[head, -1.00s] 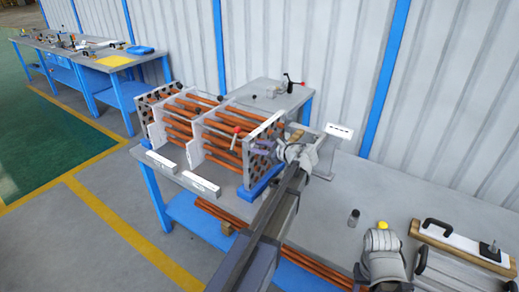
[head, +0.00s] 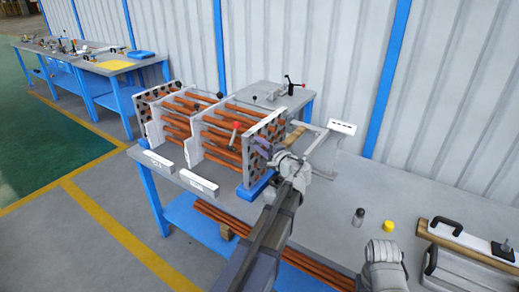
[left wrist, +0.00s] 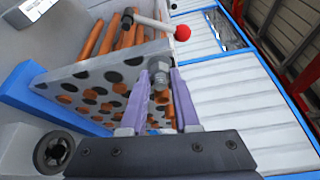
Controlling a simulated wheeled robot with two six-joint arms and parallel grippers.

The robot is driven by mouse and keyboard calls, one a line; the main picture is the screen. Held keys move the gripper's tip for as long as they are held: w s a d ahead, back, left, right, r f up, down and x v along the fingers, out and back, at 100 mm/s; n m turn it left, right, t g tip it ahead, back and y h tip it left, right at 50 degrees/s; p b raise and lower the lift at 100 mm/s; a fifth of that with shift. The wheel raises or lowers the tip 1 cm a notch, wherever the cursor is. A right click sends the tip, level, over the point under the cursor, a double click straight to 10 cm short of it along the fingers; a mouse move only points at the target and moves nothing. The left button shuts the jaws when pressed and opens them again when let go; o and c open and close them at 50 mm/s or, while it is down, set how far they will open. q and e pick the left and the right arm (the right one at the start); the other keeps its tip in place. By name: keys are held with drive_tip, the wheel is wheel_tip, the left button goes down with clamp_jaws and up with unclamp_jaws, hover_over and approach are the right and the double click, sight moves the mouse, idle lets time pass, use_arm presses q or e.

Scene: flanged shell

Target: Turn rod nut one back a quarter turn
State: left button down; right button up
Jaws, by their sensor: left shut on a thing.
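The shell (head: 262,132) is a grey perforated end plate with copper tubes (head: 190,108) running back through further plates, on the bench. In the left wrist view, a grey metal rod nut (left wrist: 159,68) sits at the plate's upper edge (left wrist: 105,68). My left gripper (head: 265,144) reaches the near face of the end plate in the head view. In the left wrist view its purple fingers (left wrist: 160,80) stand on both sides of the nut and are shut on it. The nut's number cannot be read. Of my right arm only a rounded grey link shows; its fingers are out of view.
A red-ball handle (left wrist: 183,33) is close above the nut in the left wrist view. A white sign on a stand (head: 341,127) is right of the shell. A dark-topped bottle (head: 358,217) and yellow cap (head: 388,226) stand on the bench. Black-handled parts (head: 440,228) lie at right.

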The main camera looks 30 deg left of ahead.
use_arm(q)
drive_tip(key=shift+a+f+n+b, duration=0.1)
drive_tip(key=shift+f+n+b, duration=0.05)
drive_tip(key=shift+n+b, duration=0.45)
drive_tip(key=shift+n+y, duration=0.3)
drive_tip(key=c, duration=0.8)
unclamp_jaws()
drive_tip(key=shift+s+a, duration=0.1)
drive_tip(key=shift+a, duration=0.1)
drive_tip(key=shift+c, duration=0.2)
drive_tip(key=shift+o, duration=1)
drive_tip(key=shift+d, duration=0.1)
drive_tip(key=v, duration=0.8)
